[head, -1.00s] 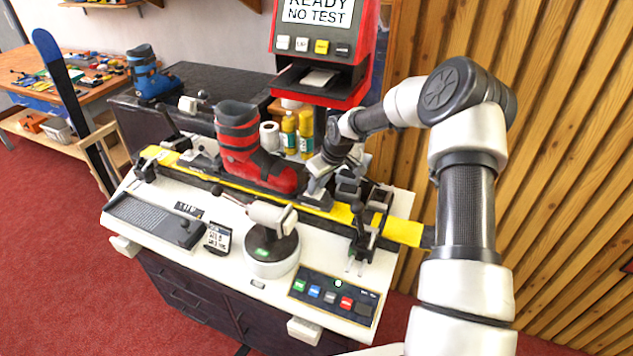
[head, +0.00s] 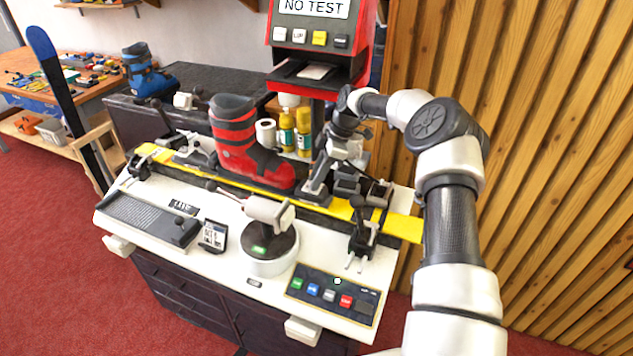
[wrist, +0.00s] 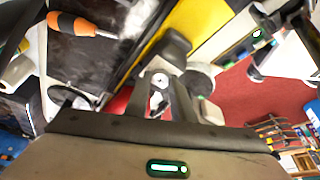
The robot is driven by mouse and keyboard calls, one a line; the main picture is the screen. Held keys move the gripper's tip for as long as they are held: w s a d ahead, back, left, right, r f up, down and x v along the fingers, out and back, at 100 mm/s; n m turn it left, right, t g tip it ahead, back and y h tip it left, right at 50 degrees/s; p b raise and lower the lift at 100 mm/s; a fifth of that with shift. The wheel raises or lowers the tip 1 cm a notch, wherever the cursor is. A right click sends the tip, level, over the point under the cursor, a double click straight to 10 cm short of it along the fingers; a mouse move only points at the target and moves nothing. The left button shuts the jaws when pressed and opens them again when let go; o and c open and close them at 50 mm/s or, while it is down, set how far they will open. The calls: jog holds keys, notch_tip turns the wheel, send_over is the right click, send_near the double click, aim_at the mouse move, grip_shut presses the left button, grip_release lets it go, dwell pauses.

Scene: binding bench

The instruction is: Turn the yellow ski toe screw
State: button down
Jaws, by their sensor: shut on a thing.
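The yellow ski (head: 405,228) lies clamped along the white bench, with the red boot (head: 240,150) standing upright on it. My gripper (head: 314,190) points down at the toe binding, just right of the boot's toe. In the wrist view my gripper (wrist: 158,100) is shut on a small light, round-topped part, which appears to be the toe screw (wrist: 160,80). The grip itself is partly hidden by the fingers. The ski also shows in the wrist view (wrist: 155,45), and a sliver of red boot shows beside the fingers.
Dark clamps (head: 362,238) stand right of my gripper. A swivel vise (head: 270,240) and a button panel (head: 333,292) are in front. Yellow bottles (head: 303,130) and the red test machine (head: 312,60) stand behind. An orange-handled screwdriver (wrist: 82,25) lies on a dark surface.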

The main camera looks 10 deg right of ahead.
jog(key=shift+w+n+g+b, duration=0.15)
jog(key=shift+n+g+b, duration=0.25)
jog(key=shift+n, duration=0.8)
jog(key=c, duration=1.5)
grip_release()
jog(key=v, duration=0.7)
jog(key=shift+w+d+r, duration=0.1)
jog(key=shift+r, duration=0.15)
